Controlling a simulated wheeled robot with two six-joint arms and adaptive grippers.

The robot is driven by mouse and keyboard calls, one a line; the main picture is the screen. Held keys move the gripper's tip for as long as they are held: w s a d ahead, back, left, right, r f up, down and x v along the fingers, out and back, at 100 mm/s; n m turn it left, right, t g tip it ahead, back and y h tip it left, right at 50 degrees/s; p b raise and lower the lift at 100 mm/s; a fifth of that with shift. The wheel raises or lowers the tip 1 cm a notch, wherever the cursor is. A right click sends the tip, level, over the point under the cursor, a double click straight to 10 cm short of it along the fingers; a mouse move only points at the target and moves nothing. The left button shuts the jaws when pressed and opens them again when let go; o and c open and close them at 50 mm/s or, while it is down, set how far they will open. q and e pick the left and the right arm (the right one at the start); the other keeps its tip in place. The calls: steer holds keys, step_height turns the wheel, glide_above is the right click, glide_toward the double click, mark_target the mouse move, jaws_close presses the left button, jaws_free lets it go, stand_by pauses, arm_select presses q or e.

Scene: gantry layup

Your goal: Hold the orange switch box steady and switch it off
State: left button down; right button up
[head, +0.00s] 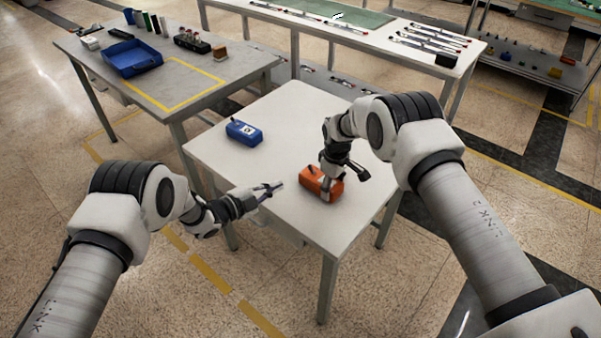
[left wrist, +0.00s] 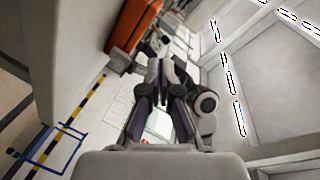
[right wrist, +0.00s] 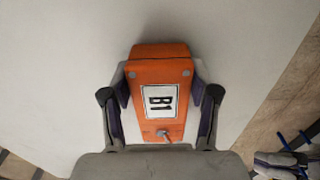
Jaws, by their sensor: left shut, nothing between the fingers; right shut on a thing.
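The orange switch box (head: 334,190) sits on the white table, toward its front right. My right gripper (head: 326,178) reaches down from above and is shut on it. In the right wrist view the orange box (right wrist: 178,72) lies between the two fingers (right wrist: 160,88). It bears a "B1" label and a small metal toggle lever (right wrist: 163,134) at its near end. My left gripper (head: 274,187) is shut and empty, held to the left of the box and apart from it. In the left wrist view its fingers (left wrist: 161,75) are together, with the orange box (left wrist: 135,22) beyond them at the top.
A blue switch box (head: 243,132) stands at the table's back left. The white table (head: 285,115) is otherwise clear. A grey table with a blue tray (head: 132,58) stands at the back left, and a long bench (head: 395,28) with tools stands behind.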

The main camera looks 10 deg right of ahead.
arm_select(q)
steer(key=m, duration=0.6)
steer(key=shift+s+a+r+y, duration=0.15)
steer(key=shift+a+r+y, duration=0.15)
steer(key=shift+a+y, duration=0.1)
arm_select(e)
steer(key=shift+f, duration=0.1)
arm_select(q)
steer(key=m, duration=0.6)
steer(key=shift+s+a+r+m+g, duration=0.2)
steer(key=shift+a+r+m+g, duration=0.1)
steer(key=shift+m, duration=0.1)
steer(key=m, duration=0.4)
steer(key=a+m+y, duration=0.1)
steer(key=m, duration=0.3)
steer(key=s+r+m, duration=0.1)
steer(key=m, duration=0.3)
steer(key=shift+s+a+m+g+y, duration=0.1)
steer(key=shift+a+m+g+y, duration=0.2)
steer(key=shift+a+g, duration=0.1)
steer(key=shift+d+f, duration=0.1)
